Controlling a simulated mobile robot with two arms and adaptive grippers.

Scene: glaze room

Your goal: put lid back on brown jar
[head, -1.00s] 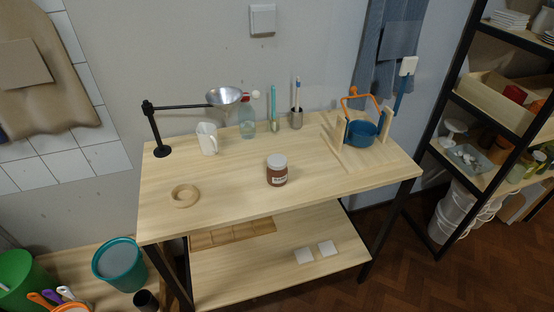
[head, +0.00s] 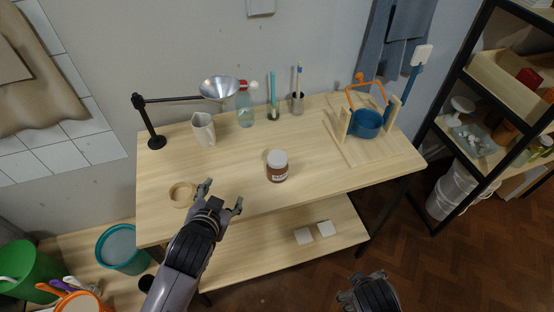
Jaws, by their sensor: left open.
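No separate lid can be made out. A pale wooden ring (head: 182,194) lies flat at the table's left front. My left gripper (head: 222,194) is open and empty, above the table's front edge, between the ring and the jar. My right gripper (head: 362,284) is low in front of the table, right of the jar; its jaws are unclear.
A metal funnel (head: 219,88) hangs on a black stand (head: 154,128). A white pitcher (head: 203,129), a spray bottle (head: 245,108) and tool holders stand behind. Bare tabletop surrounds the jar.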

